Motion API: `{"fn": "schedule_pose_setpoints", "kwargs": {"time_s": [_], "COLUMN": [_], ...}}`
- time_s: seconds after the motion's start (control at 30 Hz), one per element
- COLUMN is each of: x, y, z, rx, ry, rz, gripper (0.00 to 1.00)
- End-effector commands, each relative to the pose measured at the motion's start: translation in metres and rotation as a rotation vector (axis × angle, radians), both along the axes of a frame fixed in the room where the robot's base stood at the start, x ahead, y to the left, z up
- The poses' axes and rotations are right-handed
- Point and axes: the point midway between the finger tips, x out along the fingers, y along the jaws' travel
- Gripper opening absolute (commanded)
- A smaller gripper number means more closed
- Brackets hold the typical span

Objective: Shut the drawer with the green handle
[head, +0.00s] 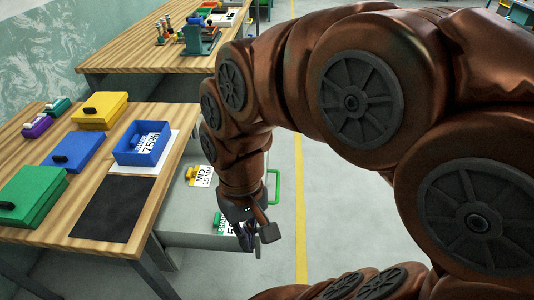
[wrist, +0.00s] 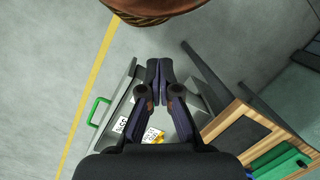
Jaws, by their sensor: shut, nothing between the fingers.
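The drawer (head: 190,241) with the green handle (head: 273,187) stands pulled out from under the near workbench. Printed cards lie in it. In the wrist view, the drawer (wrist: 126,83) shows behind my fingers, with the green handle (wrist: 97,111) to their left. My gripper (head: 256,242) is shut and empty and overlaps the drawer's near right corner in the head view. In the wrist view, my gripper (wrist: 160,72) has its fingertips together near the drawer's side. I cannot tell whether it touches the drawer. My arm and gripper hide part of the drawer.
The near workbench (head: 120,185) holds a blue open tray (head: 142,143), a black mat (head: 112,208), and green (head: 30,197), blue (head: 77,150) and yellow (head: 99,110) boxes. A second bench (head: 140,50) stands behind. Clear floor with a yellow line (head: 299,200) lies to the right.

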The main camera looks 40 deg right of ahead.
Motion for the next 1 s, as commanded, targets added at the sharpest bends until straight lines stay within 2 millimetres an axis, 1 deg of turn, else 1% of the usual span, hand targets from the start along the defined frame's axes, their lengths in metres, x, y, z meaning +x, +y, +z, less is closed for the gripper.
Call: {"fn": "schedule_pose_setpoints", "kwargs": {"time_s": [0.03,0.13,0.27,0.37,0.53,0.6,0.67,0.77,0.87,0.97,1.0], "x": [0.017,0.048,0.089,0.120,0.172,0.193,0.209,0.237,0.260,0.281,0.288], "y": [0.003,0.011,0.014,0.010,-0.007,-0.020,-0.032,-0.057,-0.087,-0.120,-0.135], "z": [-0.004,-0.001,0.002,0.004,0.003,0.000,-0.002,-0.009,-0.019,-0.032,-0.037], "rx": [0.023,0.078,0.148,0.204,0.297,0.332,0.366,0.416,0.463,0.507,0.523], "ry": [0.001,0.006,0.020,0.033,0.065,0.081,0.093,0.116,0.142,0.170,0.179], "rz": [-0.037,-0.122,-0.241,-0.344,-0.528,-0.609,-0.678,-0.799,-0.926,-1.052,-1.105], "gripper": [0.00,0.00,0.00,0.00,0.00,0.00,0.00,0.00,0.00,0.00,0.00]}}
